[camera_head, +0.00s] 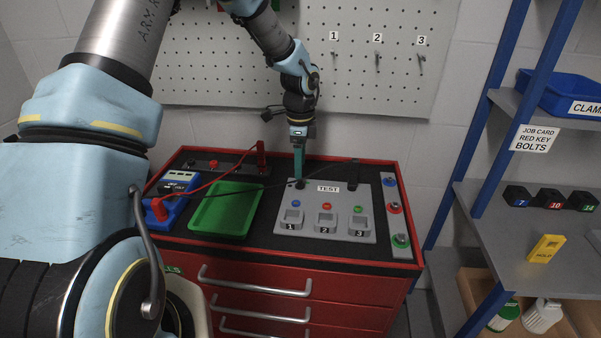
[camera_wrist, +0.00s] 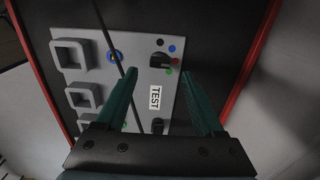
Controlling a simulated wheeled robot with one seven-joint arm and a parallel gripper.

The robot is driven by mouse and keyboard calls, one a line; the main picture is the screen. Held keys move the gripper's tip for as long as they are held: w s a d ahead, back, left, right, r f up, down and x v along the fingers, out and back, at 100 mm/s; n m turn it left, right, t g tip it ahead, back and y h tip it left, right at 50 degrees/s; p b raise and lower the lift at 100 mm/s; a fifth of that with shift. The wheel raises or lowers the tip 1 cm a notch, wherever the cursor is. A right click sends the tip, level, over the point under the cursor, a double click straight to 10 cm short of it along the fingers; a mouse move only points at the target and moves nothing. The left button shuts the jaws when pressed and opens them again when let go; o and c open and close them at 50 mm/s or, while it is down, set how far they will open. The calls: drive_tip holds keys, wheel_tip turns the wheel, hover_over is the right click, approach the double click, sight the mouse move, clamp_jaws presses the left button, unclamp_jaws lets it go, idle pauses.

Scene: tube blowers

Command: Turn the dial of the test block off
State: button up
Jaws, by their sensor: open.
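The grey test block (camera_head: 330,222) lies on the black bench top, with a TEST label and numbered sockets 1, 2 and 3. My gripper (camera_head: 299,178) points down over the block's back left corner and largely hides the dial in the head view. In the wrist view its green fingers (camera_wrist: 157,74) are open and empty, one to each side of the dial. Whether they touch it I cannot tell.
A black cable (camera_wrist: 108,38) crosses the block beside the left finger. Another black fitting (camera_head: 352,184) stands at the block's back right. A green tray (camera_head: 226,210) and blue meter (camera_head: 174,190) with a red lead are left. A pegboard (camera_head: 215,65) rises behind.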

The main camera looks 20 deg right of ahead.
sight(300, 183)
drive_tip(key=shift+f+p, duration=0.45)
drive_tip(key=shift+f, duration=1.75)
clamp_jaws()
